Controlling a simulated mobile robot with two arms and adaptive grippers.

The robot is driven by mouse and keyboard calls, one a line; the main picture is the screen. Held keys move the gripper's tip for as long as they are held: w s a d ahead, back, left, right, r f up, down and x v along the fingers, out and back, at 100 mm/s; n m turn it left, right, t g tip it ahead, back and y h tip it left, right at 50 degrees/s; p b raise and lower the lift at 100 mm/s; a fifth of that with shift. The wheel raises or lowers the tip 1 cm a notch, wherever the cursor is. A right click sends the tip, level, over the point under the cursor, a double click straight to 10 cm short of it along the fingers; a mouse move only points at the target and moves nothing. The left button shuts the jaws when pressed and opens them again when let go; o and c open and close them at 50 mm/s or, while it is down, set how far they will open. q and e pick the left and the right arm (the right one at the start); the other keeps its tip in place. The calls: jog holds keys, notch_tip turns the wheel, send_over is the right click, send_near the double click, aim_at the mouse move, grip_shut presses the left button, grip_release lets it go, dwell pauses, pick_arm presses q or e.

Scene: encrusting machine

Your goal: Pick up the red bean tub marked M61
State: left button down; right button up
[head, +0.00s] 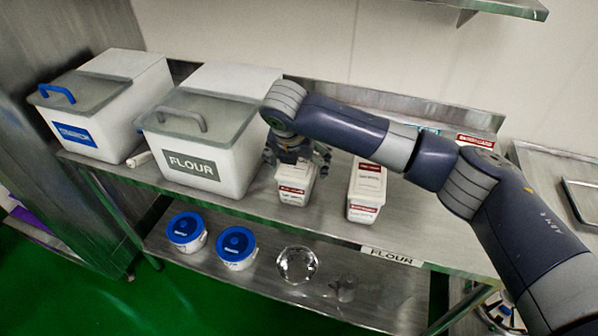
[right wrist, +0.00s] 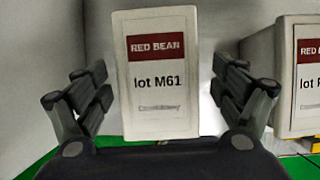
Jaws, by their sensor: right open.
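The white red bean tub marked M61 (head: 294,190) stands on the steel shelf, right of the flour bin. In the right wrist view its red-banded label, reading "RED BEAN lot M61", faces me on the tub (right wrist: 160,105). My right gripper (head: 297,158) is at the top of this tub in the head view. In the right wrist view the open fingers (right wrist: 159,78) stand on both sides of the tub, with visible gaps between them and its sides. The gripper hides part of the tub's top in the head view. My left gripper is not in view.
A similar white tub (head: 364,195) stands close on the right; its lot is cut off in the wrist view (right wrist: 301,100). The lidded flour bin (head: 207,145) stands on the left. More labelled tubs (head: 474,141) are partly behind my arm. Blue-lidded tubs (head: 236,248) sit below.

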jog(key=shift+w+f, duration=0.15)
jog(key=shift+f, duration=0.2)
jog(key=p+x, duration=0.1)
jog(key=x, duration=0.4)
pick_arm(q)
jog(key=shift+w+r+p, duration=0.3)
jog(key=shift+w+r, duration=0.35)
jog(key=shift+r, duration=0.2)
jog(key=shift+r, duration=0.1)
pick_arm(e)
jog(key=shift+f, duration=0.1)
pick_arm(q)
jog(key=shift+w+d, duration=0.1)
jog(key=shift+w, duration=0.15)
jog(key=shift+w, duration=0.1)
pick_arm(e)
jog(key=shift+f, duration=0.15)
jog(key=c, duration=1.7)
jog(key=shift+c, duration=0.2)
